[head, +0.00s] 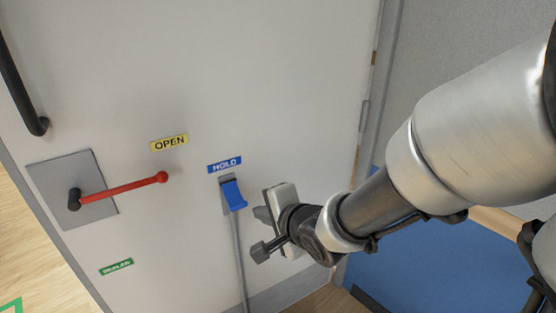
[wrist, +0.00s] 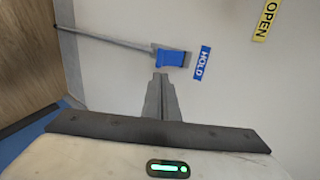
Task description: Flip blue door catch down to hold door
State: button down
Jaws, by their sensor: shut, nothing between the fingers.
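The blue door catch (head: 234,194) is mounted on the white door (head: 290,80) just below the blue HOLD label (head: 224,164). Its blue flap slants out from a grey plate, and a grey rod (head: 239,255) runs down from it. My gripper (head: 262,232) is just right of and below the catch in the head view. In the wrist view the shut, empty fingers (wrist: 160,80) point at the door, close to the catch (wrist: 173,57). I cannot tell whether they touch it.
A red lever (head: 125,187) on a metal plate is left of the catch, near the yellow OPEN label (head: 169,142) and a green label (head: 116,267). A black handle (head: 20,85) is at upper left. A blue panel (head: 430,258) lies right of the door.

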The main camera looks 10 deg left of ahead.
aim_at(240, 207)
jog(key=b+x, duration=0.4)
jog(key=x, duration=0.9)
jog(key=shift+w+a+f, duration=0.15)
jog(key=shift+f, duration=0.05)
jog(key=shift+f, duration=0.15)
